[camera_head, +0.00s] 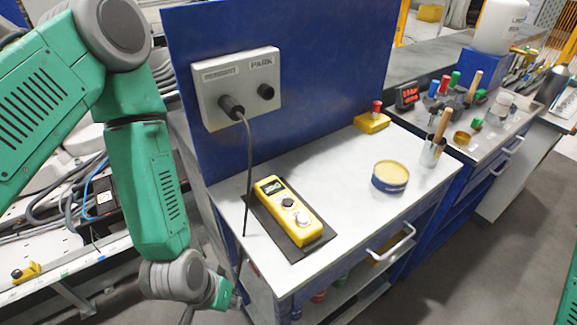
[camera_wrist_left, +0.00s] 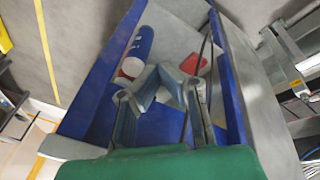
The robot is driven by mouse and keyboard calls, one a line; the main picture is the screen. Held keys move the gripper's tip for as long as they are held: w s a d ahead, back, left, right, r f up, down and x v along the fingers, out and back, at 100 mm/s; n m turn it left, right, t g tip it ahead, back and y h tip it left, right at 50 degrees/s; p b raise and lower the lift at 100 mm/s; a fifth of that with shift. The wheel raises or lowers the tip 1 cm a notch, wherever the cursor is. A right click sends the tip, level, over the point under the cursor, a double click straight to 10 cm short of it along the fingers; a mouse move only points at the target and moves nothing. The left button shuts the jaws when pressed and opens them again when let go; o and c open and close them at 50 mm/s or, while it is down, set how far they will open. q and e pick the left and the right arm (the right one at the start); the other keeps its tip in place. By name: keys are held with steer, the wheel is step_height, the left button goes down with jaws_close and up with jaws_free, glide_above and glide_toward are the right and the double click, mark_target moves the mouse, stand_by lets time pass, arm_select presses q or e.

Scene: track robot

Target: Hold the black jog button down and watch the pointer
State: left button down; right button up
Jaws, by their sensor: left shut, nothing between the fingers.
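A yellow pendant (camera_head: 286,210) lies on a dark mat (camera_head: 256,223) on the grey bench top. Its black button (camera_head: 288,202) is on the upper face, between a small dark display (camera_head: 272,187) and a pale round knob (camera_head: 303,218). A pointer is too small to make out. Nothing touches the button. My left gripper (camera_head: 236,299) is low at the bench's left front corner, below and left of the pendant. In the left wrist view its fingers (camera_wrist_left: 160,78) are shut and empty. The pendant does not clearly show there. My right gripper is out of sight.
A black cable (camera_head: 248,170) hangs from the grey PARK box (camera_head: 236,87) to left of the pendant. A round yellow-topped tin (camera_head: 390,176), a tool cup (camera_head: 431,152) and a red-buttoned yellow box (camera_head: 372,122) stand right. The front bench top is clear.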

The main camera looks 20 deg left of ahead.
mark_target(287, 201)
arm_select(q)
steer(key=w+d+r+t+p, duration=0.1)
steer(key=w+r, duration=0.3)
steer(key=r, duration=0.1)
steer(key=w+d+r+n+t+h+p, duration=0.1)
steer(key=w+d+r+p, duration=0.1)
steer(key=w+r, duration=0.2)
steer(key=w+d+r+t+p, duration=0.1)
steer(key=w+d+r+p, duration=0.1)
steer(key=w+r, duration=0.2)
step_height(287, 201, up, 3)
steer(key=shift+d+r+n, duration=0.1)
steer(key=shift+r+n, duration=0.1)
steer(key=shift+n, duration=0.2)
steer(key=w+d+r+n+t+h, duration=0.1)
steer(key=w+r+t, duration=0.1)
steer(key=w+r, duration=0.5)
step_height(287, 201, up, 2)
steer(key=shift+w+r+p, duration=0.1)
steer(key=shift+w+p, duration=0.1)
steer(key=shift+p, duration=0.2)
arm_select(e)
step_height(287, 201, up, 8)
arm_select(q)
steer(key=shift+d, duration=0.15)
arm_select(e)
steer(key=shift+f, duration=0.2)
